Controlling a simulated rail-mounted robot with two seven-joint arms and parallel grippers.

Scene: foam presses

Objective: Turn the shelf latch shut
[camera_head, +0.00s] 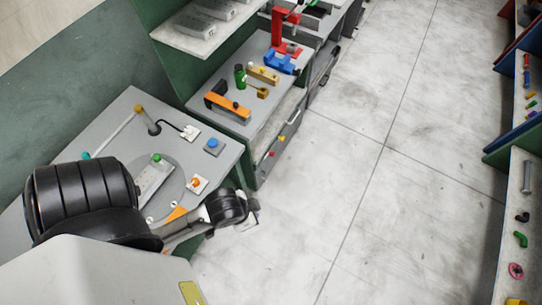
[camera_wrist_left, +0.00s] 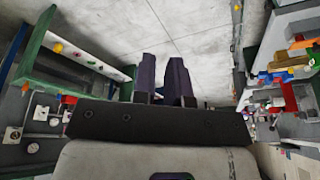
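I cannot make out with certainty which part is the shelf latch. In the left wrist view a pale board in a green frame (camera_wrist_left: 85,62) carries a yellow round part (camera_wrist_left: 57,47), too small to identify. My left arm crosses the lower left of the head view, and its dark wrist (camera_head: 228,207) is beside the right edge of the grey bench. My left gripper (camera_wrist_left: 164,60) shows two dark fingers with a narrow gap, with only floor between and beyond them. It holds nothing visible. My right gripper is in neither view.
The grey bench (camera_head: 118,122) holds a power strip (camera_head: 155,180), a blue button (camera_head: 212,145) and an orange-knobbed switch (camera_head: 197,184). Behind it, another bench carries an orange-and-black tool (camera_head: 228,107) and a blue clamp (camera_head: 281,63). Racks line the right edge. The floor (camera_head: 350,150) between is clear.

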